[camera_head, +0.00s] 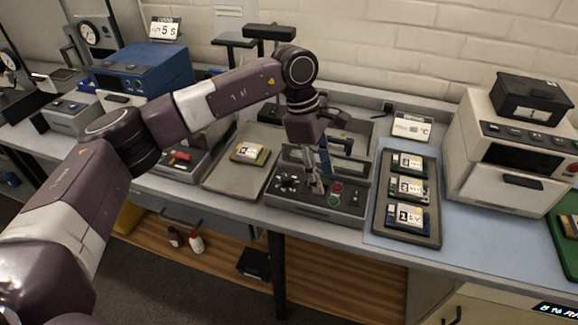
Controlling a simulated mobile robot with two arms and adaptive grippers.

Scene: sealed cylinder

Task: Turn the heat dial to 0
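The control panel (345,207) of a grey bench device slopes toward me near the middle of the counter. It carries dark knobs (288,183) at its left, and a red button and a green button at its right. I cannot make out which control is the heat dial or read any scale. My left gripper (317,186) points down onto the middle of this panel, just left of the buttons. Its fingertips are at or just above the panel and hide what lies beneath them. Whether they are open or shut on a knob is too small to tell. My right gripper is not in view.
A tray with several labelled packs (409,190) lies right of the panel, and a tray with one pack (249,153) lies left. A cream oven-like device (510,150) stands at the right. A °C sign (412,127) stands behind. A blue box (140,72) sits at the back left.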

